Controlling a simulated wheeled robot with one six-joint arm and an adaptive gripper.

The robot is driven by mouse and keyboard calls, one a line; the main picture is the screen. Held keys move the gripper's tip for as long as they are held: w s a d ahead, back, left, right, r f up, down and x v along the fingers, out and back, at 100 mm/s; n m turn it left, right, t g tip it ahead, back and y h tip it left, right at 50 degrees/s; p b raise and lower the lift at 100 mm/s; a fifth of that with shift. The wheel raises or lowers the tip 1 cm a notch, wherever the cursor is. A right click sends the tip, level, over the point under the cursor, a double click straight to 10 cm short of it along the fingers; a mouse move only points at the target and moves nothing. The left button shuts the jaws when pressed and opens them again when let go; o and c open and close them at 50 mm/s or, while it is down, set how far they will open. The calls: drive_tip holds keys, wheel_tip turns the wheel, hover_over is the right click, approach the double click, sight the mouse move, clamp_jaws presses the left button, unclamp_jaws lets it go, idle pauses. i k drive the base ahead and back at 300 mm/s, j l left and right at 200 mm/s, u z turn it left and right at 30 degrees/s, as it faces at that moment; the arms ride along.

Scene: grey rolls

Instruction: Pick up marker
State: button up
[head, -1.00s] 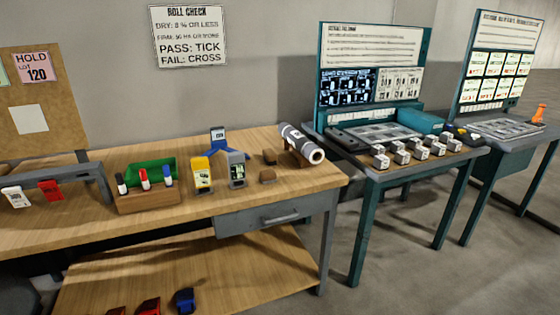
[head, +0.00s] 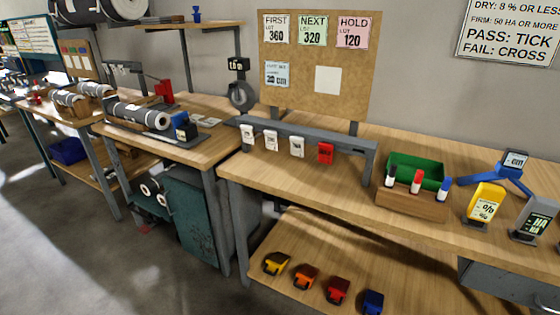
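Several markers stand upright in a wooden block on the bench, in the head view. One has a black cap or band and a white body, the black marker (head: 391,176). Beside it are a red marker (head: 417,181) and a blue marker (head: 444,188). The wooden holder (head: 410,205) sits near the bench's front edge, just in front of a green tray (head: 425,168). My gripper does not show in this view, so its state is hidden.
A grey rack (head: 310,137) with hanging tags stands left of the markers. A yellow meter (head: 484,204), a grey meter (head: 533,218) and a blue stand (head: 505,175) are to the right. The bench (head: 345,190) has bare wood in front of the rack. Floor (head: 60,240) is open at left.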

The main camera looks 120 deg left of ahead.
sight(390, 180)
drive_tip(key=u, duration=3.15)
drive_tip(key=z, duration=4.45)
drive_tip(key=u, duration=4.4)
